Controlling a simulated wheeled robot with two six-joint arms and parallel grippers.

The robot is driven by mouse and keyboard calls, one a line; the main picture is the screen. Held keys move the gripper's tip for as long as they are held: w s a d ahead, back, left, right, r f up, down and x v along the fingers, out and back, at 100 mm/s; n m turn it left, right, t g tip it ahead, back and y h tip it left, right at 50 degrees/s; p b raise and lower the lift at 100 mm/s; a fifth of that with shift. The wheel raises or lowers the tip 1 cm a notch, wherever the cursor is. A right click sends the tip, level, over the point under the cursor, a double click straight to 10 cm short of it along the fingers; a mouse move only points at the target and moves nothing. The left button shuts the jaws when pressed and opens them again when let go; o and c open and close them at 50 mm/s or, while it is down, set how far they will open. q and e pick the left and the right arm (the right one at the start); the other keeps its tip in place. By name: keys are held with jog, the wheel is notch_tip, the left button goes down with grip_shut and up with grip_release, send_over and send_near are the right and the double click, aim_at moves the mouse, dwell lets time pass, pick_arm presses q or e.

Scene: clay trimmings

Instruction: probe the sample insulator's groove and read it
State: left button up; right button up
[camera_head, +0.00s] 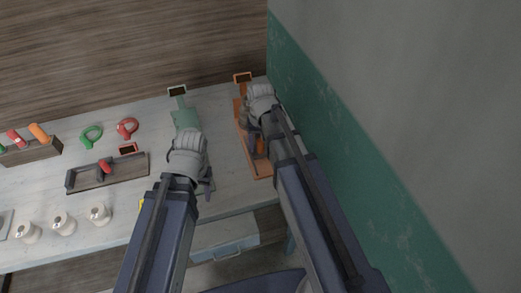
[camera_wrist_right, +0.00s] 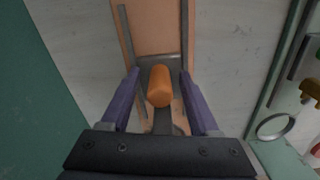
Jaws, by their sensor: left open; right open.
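I cannot tell which is the sample, and no groove can be made out. An orange tool handle (camera_wrist_right: 159,86) lies on an orange board (camera_head: 263,168) with grey rails. My right gripper (camera_wrist_right: 160,76) is open, its purple fingers on either side of the handle, with gaps visible. It also shows over the orange board in the head view (camera_head: 252,142).
A grey tray (camera_head: 75,180) with a red-handled piece (camera_head: 105,166) lies left of my left arm. Behind are a green ring (camera_head: 91,135), a red ring (camera_head: 128,127) and a wooden rack (camera_head: 35,152) of handles. A green wall (camera_head: 330,130) closes the right side.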

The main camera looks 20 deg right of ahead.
grip_shut()
dwell(0.6)
dwell(0.9)
